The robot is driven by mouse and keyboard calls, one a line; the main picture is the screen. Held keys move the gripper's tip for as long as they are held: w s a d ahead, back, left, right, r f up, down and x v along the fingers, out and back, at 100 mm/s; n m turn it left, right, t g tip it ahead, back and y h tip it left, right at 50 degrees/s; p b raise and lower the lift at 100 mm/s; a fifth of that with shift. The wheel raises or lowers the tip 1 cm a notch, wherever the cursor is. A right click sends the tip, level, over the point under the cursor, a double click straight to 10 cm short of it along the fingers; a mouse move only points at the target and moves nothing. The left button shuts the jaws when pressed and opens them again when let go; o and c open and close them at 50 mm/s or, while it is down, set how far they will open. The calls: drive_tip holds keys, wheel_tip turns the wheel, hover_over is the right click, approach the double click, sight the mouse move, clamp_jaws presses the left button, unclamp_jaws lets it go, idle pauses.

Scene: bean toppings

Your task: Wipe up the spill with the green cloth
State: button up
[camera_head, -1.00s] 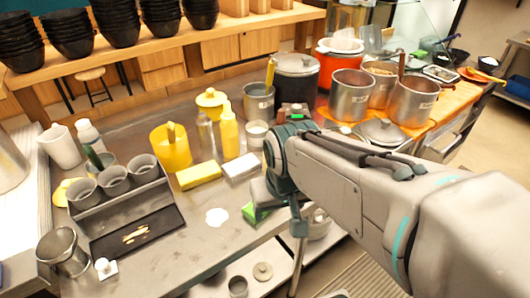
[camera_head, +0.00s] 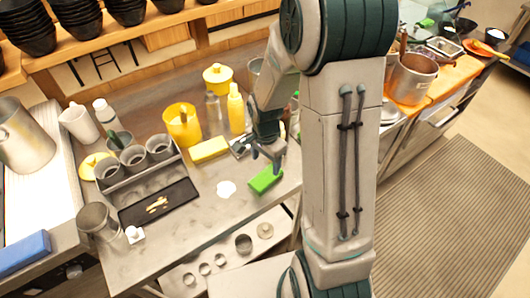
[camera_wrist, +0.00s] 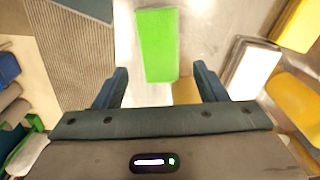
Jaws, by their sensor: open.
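The green cloth (camera_head: 265,179) is a bright green block lying on the steel table (camera_head: 215,240) near its right edge. It also shows in the wrist view (camera_wrist: 157,45), ahead of and between the two fingers. The spill (camera_head: 226,188) is a small white patch on the table, just left of the cloth. My gripper (camera_head: 268,158) is open and empty, above and just behind the cloth in the head view. Its two fingers also show apart in the wrist view (camera_wrist: 160,88). I see no contact with the cloth.
A yellow pot (camera_head: 182,127) and a yellow bottle (camera_head: 236,108) stand farther back. A dark tray (camera_head: 158,205) lies left. The table front is mostly clear.

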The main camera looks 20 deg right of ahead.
sight(265, 176)
drive_tip(key=shift+f+b, duration=2.85)
drive_tip(key=shift+f, duration=0.7)
drive_tip(key=c, duration=0.7)
drive_tip(key=shift+r+p, duration=1.75)
drive_tip(key=shift+r, duration=0.8)
drive_tip(key=shift+c, duration=0.2)
